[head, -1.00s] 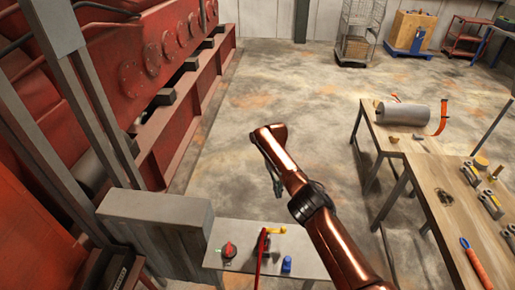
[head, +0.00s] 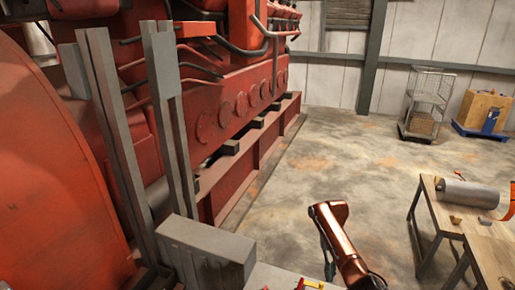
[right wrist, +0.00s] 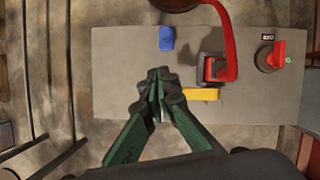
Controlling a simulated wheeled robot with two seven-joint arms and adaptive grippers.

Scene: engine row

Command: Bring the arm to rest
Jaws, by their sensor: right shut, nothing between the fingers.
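My copper-coloured right arm (head: 343,243) comes in from the bottom of the head view and bends at a joint above the floor. My right gripper (right wrist: 160,82) shows in the right wrist view with its green fingers together and nothing between them. In that view it is over a grey panel (right wrist: 120,60). A small part of the gripper (head: 328,262) hangs below the arm's bend in the head view. My left gripper is not in view.
The panel bears a blue piece (right wrist: 167,38), a red lever (right wrist: 222,66), a yellow handle (right wrist: 201,94) and a red knob (right wrist: 270,57). A red engine (head: 225,115) fills the left. A wooden bench (head: 440,208) stands right. Open floor (head: 350,150) lies between.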

